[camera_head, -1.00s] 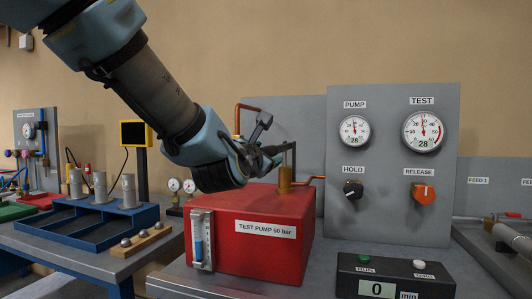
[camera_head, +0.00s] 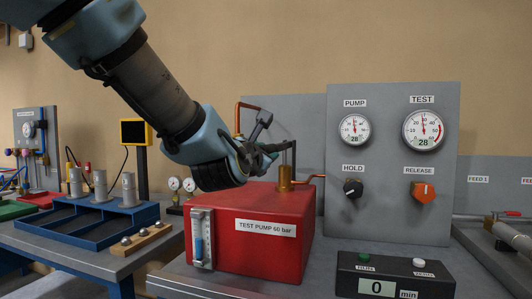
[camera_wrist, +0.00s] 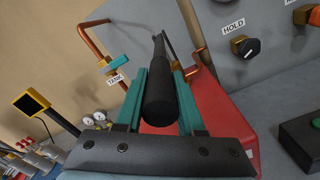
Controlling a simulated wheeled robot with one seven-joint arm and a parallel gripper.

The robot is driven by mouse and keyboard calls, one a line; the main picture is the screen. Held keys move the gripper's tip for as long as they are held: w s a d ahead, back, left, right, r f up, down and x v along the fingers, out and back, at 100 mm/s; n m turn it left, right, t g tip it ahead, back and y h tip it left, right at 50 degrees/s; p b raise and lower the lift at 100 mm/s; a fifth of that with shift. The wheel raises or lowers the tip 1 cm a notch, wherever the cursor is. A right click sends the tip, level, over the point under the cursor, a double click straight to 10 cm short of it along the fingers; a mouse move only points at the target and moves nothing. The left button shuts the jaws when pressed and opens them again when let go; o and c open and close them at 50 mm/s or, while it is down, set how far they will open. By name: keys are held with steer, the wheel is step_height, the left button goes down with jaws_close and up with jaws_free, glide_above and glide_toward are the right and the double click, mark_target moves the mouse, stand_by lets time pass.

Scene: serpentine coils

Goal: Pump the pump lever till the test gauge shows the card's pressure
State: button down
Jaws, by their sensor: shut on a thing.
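My gripper (camera_head: 268,150) is shut on the black grip of the pump lever (camera_wrist: 160,98), which lies between the teal fingers in the wrist view (camera_wrist: 160,85). The lever runs to a brass pump post (camera_head: 286,178) on the red test pump box (camera_head: 270,255), labelled "TEST PUMP 60 bar". I cannot make out a pressure card.
A black timer box (camera_head: 410,268) showing 0 min stands at the front right. A sight tube (camera_head: 201,238) is on the box's front. Copper pipe (camera_head: 240,112) rises behind the pump. A blue tray (camera_head: 85,222) with metal cylinders is on the left bench.

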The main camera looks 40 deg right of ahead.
stand_by(0.8)
steer(key=shift+g+y, duration=0.4)
steer(key=shift+y, duration=0.2)
step_height(320, 180, up, 5)
steer(key=p, duration=0.5)
steer(key=shift+w+d+f, duration=0.1)
steer(key=shift+f, duration=0.05)
steer(key=shift+d+r+g+y+p, duration=0.15)
steer(key=shift+r+g+y+p, duration=0.25)
steer(key=shift+p, duration=0.3)
steer(key=c, duration=0.5)
jaws_free()
steer(key=b+v, duration=0.3)
steer(key=v, duration=0.7)
steer(key=shift+s+a+b, duration=0.2)
steer(key=shift+a+b, duration=0.1)
steer(key=shift+a, duration=0.05)
